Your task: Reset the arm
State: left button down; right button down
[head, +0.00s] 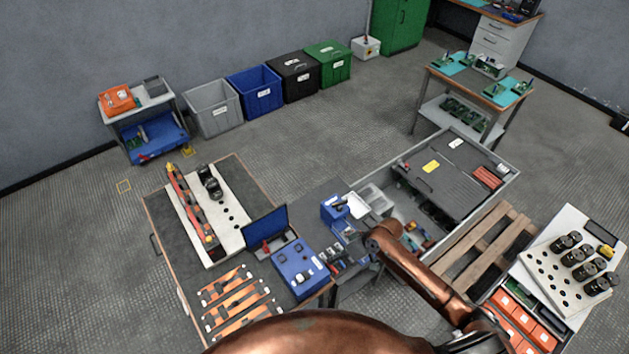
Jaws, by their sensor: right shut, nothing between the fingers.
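My right arm, copper-brown, lies across the lower right of the head view. Its dark end, where the right gripper (486,332) is, sits at the bottom edge beside the cart with orange boxes. The fingers are small and partly cut off, and I see nothing held in them. My left gripper is not in view.
The near bench (165,243) holds a white holed panel (232,226) with black capacitors, orange strips (240,303) and a blue box (299,269). A pallet (487,243) and a cart panel with black cylinders (545,265) are at right. Bins (254,91) line the wall; middle floor is clear.

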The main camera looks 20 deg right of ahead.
jog(key=s+d+f+m+h+b, duration=0.1)
jog(key=d+f, duration=0.2)
jog(key=f, duration=0.4)
jog(key=d+f+m+t+h+b, duration=0.1)
jog(key=d+f+m+b, duration=0.1)
jog(key=d+f, duration=0.35)
jog(key=s+d+f+m+h+b, duration=0.1)
jog(key=f, duration=0.8)
jog(key=s+d+f+h+b, duration=0.1)
jog(key=s+d+f, duration=0.15)
jog(key=f, duration=0.25)
jog(key=s+d+f+m+b, duration=0.1)
jog(key=s+d+f, duration=0.1)
jog(key=s+f, duration=0.2)
jog(key=s+d+f+h+b, duration=0.1)
jog(key=s+d+f, duration=0.15)
jog(key=f, duration=0.25)
jog(key=s+a+f+b, duration=0.1)
jog(key=s+f+b, duration=0.1)
jog(key=s+f, duration=0.4)
jog(key=s+a+f+g+h+b, duration=0.1)
jog(key=s+f, duration=0.6)
jog(key=s, duration=0.9)
jog(key=s+a+f+n+g+h+b, duration=0.1)
jog(key=s+a+f+b, duration=0.1)
jog(key=s+f, duration=0.5)
jog(key=s, duration=0.3)
jog(key=shift+s+b, duration=0.35)
jog(key=shift+s, duration=0.05)
jog(key=shift+s+f, duration=0.1)
